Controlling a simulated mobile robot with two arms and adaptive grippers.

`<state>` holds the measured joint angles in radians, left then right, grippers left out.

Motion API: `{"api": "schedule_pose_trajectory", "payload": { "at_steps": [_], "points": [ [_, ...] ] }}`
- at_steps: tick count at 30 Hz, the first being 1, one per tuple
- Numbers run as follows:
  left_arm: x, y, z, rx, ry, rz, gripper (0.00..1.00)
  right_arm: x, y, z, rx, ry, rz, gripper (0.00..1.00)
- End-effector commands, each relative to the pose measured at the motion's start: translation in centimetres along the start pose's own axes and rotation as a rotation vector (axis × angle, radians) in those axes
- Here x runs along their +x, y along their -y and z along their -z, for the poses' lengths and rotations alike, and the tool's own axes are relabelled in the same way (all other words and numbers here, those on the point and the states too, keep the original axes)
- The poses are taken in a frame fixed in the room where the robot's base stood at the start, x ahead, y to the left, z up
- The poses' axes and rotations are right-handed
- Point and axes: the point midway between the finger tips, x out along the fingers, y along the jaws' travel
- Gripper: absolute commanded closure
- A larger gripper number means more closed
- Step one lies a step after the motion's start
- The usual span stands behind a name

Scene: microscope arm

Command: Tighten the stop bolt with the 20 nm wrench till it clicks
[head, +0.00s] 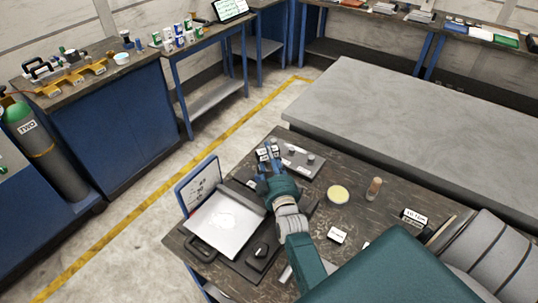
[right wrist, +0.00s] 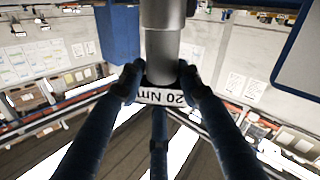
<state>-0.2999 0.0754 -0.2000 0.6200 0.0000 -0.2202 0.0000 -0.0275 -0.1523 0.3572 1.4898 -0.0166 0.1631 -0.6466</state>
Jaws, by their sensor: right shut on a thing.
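My right gripper (head: 266,160) reaches across the table in the head view. In the right wrist view, its fingers (right wrist: 160,82) are shut on the 20 Nm wrench (right wrist: 162,55), around its dark collar. The wrench shows a thick grey cylinder, and a white label reading "20 Nm" appears upside down between the fingertips. In the head view, the gripper is beside a dark grey plate (head: 312,169) with small round pieces on it. I cannot tell which piece is the stop bolt, or whether the wrench touches it. My left gripper is not in view.
A gas cylinder (head: 45,155) stands at left.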

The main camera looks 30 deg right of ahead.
Motion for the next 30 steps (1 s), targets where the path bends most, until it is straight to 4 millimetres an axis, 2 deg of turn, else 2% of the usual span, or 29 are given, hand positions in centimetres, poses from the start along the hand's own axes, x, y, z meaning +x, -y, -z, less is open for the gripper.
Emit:
{"api": "schedule_pose_trajectory", "payload": {
  "at_steps": [3,24,30],
  "points": [
    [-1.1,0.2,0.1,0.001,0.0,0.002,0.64,0.0,-0.6,1.2,0.001,-0.006,-0.002,1.0],
    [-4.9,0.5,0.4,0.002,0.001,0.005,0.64,0.1,-2.6,4.7,0.001,-0.005,-0.001,1.0],
    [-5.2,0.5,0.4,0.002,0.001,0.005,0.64,0.0,-2.8,5.0,0.001,-0.005,0.0,1.0]
  ]
}}
